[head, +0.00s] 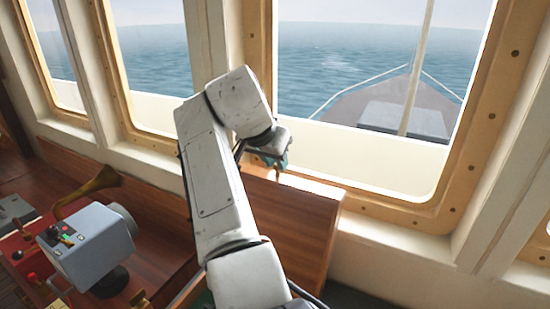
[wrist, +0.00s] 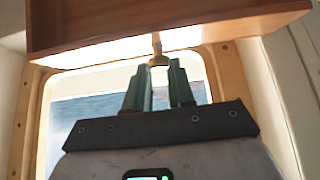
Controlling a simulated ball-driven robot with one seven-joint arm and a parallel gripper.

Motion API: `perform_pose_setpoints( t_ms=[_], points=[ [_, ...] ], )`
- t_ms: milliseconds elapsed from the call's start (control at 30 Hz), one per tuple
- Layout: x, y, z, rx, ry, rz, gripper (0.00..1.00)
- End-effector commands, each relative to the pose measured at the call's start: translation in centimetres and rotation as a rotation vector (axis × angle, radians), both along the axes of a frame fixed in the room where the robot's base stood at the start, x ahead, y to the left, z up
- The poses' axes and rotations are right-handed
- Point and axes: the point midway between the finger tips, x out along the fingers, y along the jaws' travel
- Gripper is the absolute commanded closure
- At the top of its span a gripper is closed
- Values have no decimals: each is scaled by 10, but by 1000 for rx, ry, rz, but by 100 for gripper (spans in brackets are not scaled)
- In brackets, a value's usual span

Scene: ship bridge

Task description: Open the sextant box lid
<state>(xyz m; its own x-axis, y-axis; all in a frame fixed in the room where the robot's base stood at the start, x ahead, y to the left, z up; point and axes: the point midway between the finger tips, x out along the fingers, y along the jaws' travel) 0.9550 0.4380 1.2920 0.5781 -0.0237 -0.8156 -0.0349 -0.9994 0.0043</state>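A wooden panel, which looks like the sextant box lid (wrist: 110,25), crosses the top of the wrist view. A small brass knob (wrist: 158,60) hangs from its lower edge. My gripper (wrist: 160,68) has its two green fingers upright, one on each side of the knob, with a narrow gap between them. The knob sits level with the fingertips; whether they touch it is unclear. The lid's angle is unclear.
A grey control unit (head: 95,240) and a brass horn-shaped piece (head: 85,190) stand on the wooden console at the left. Large wood-framed windows (head: 455,215) line the far side. A pale wall (head: 400,270) runs at the right.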

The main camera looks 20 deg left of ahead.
Motion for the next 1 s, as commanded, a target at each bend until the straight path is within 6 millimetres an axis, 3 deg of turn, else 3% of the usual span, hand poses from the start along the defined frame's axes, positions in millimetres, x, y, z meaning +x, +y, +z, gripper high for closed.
perform_pose_setpoints(
  t_ms=[300, 667, 1000],
  points=[
    [3, -1, 3, 7, -11, 0, 48],
    [-2, 1, 7, 6, -10, 1, 48],
    [-37, 2, 56, 8, -11, 2, 48]
  ],
)
